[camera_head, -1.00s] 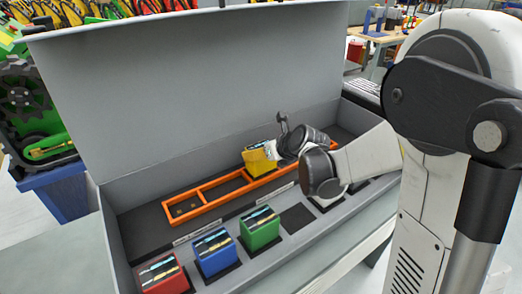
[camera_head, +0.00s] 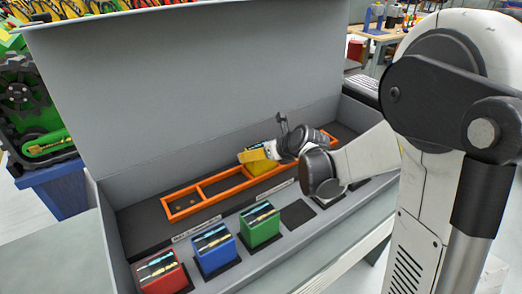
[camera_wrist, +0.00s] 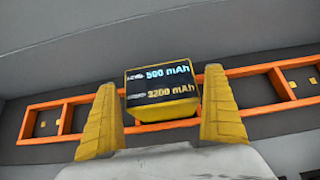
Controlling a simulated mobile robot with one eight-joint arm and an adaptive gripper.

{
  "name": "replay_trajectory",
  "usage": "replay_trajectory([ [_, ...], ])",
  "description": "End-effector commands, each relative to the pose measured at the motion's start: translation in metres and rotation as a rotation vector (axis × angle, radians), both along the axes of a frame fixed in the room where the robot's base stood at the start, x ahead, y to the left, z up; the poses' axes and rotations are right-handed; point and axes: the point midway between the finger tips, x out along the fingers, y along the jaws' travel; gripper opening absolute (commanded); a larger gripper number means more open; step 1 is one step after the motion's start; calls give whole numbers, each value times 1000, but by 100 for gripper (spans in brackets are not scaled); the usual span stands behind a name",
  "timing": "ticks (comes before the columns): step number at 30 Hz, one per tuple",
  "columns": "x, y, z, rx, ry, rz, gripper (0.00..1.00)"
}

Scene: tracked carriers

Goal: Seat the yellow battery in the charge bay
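The yellow battery (camera_head: 262,167) sits low within the orange-framed tray (camera_head: 182,212), behind its front rail. In the wrist view the battery (camera_wrist: 162,86) shows its dark top label, facing me and roughly square to the rails. It stands in the middle section, between side sections with small gold contacts. My gripper (camera_wrist: 160,78) has one yellow finger on each side of the battery, with narrow gaps showing, so it looks open around it. In the head view, one yellow finger of my gripper (camera_head: 259,153) shows above the battery. The battery's underside is hidden.
Red (camera_head: 162,273), blue (camera_head: 215,250) and green (camera_head: 260,225) batteries stand along the front row. An empty dark pad (camera_head: 298,213) lies right of the green one. A tall grey panel (camera_head: 190,90) rises behind the tray. My arm hides part of the right side.

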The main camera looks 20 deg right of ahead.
Motion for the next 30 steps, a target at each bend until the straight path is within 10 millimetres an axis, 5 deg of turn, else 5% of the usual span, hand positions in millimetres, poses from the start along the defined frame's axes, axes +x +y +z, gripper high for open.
replay_trajectory([
  [8,-12,-4,9,0,1,-1,100],
  [21,-77,-25,60,0,1,-1,100],
  [30,-91,-30,73,1,0,-1,100],
])
